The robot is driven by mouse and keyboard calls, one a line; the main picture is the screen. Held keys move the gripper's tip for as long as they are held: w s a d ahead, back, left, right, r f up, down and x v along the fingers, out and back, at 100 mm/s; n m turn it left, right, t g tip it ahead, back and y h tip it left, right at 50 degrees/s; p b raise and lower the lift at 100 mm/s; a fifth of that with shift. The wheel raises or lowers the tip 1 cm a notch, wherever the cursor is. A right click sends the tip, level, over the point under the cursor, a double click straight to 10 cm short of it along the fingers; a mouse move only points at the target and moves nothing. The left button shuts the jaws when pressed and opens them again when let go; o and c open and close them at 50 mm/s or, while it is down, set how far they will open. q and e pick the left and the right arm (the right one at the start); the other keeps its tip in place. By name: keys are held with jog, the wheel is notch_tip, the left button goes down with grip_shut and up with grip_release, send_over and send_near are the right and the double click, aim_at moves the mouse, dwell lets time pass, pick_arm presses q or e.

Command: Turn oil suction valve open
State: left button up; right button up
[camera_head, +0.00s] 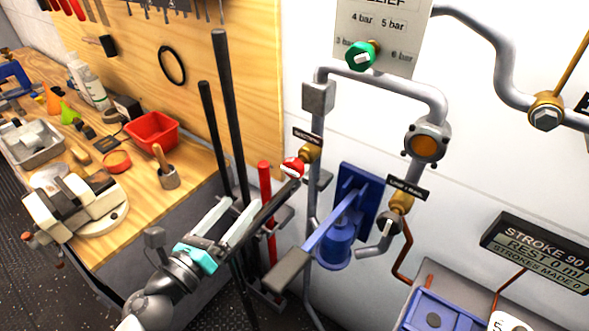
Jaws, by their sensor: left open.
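The suction valve has a red knob (292,168) with a pale stripe, on a brass body (310,153) under a small dark label that seems to read SUCTION. It sits on the left grey pipe. My left gripper (241,203), with pale fingers and a teal body, is open, below and left of the red knob and apart from it. My right gripper is not in view.
A blue hand pump (336,245) with a dark-gripped lever stands right of the gripper. Dark poles (226,120) and a red bar (267,200) stand close behind the gripper. A cluttered workbench (194,190) is at left.

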aim_at(290, 172)
pick_arm(q)
jog(key=w+d+m, duration=0.1)
jog(key=w+d, duration=0.2)
jog(key=w+d+m+g+h+p, duration=0.1)
jog(key=w+d, duration=0.2)
jog(key=w+d+m, duration=0.2)
jog(key=w+d, duration=0.2)
jog(key=shift+r+h+p, duration=0.2)
jog(key=shift+h+p, duration=0.1)
jog(key=shift+h, duration=0.1)
jog(key=shift+x, duration=0.85)
jog(key=shift+c, duration=0.3)
jog(key=shift+f, duration=0.1)
jog(key=c, duration=1.3)
